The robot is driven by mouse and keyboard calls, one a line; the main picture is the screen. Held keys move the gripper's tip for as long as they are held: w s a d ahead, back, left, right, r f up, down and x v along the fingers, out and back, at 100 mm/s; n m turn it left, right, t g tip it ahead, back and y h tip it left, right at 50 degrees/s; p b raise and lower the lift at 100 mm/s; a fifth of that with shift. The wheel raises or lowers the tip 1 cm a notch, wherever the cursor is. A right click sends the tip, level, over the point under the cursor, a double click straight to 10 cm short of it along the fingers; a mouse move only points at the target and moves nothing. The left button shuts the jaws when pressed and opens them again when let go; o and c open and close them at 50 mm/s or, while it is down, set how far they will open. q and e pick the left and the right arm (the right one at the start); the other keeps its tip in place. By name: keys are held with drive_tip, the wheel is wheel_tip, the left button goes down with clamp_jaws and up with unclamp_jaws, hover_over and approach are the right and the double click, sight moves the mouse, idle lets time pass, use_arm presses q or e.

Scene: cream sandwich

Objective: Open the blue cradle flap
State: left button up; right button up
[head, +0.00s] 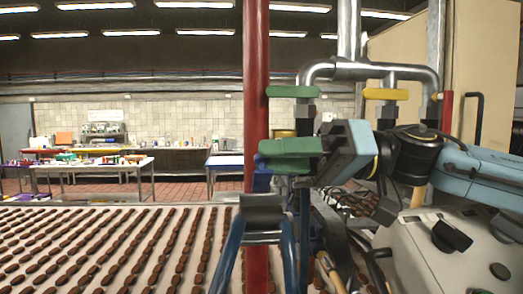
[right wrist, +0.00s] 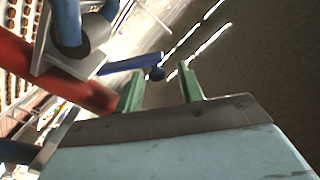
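My right gripper (head: 262,157) comes in from the right in the head view, with green fingers at the red post. In the right wrist view its two green fingers (right wrist: 160,72) stand apart. A blue bar with a round dark-blue knob, which looks like the cradle flap (right wrist: 130,64), shows at the gap between the fingertips. Nothing is visibly clamped, and I cannot tell whether the fingers touch it. In the head view a small blue part (head: 262,182) shows just below the fingers, mostly hidden. My left gripper is in neither view.
The red post (head: 257,60) stands close to the fingers. Blue tubes (head: 288,255) with a grey bracket (head: 262,212) rise below. Pipes with a green handle (head: 292,91) and a yellow handle (head: 386,94) are above. A conveyor (head: 110,245) with rows of brown pieces fills the lower left.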

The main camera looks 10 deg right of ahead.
drive_tip(key=shift+w+a, duration=0.1)
drive_tip(key=shift+a, duration=0.6)
drive_tip(key=shift+w+a, duration=0.1)
drive_tip(key=shift+a, duration=0.35)
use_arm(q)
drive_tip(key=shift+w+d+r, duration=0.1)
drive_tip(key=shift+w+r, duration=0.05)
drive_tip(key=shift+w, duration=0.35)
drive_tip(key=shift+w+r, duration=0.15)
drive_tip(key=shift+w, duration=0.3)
use_arm(e)
drive_tip(key=shift+c, duration=0.2)
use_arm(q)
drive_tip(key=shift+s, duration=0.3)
use_arm(e)
clamp_jaws()
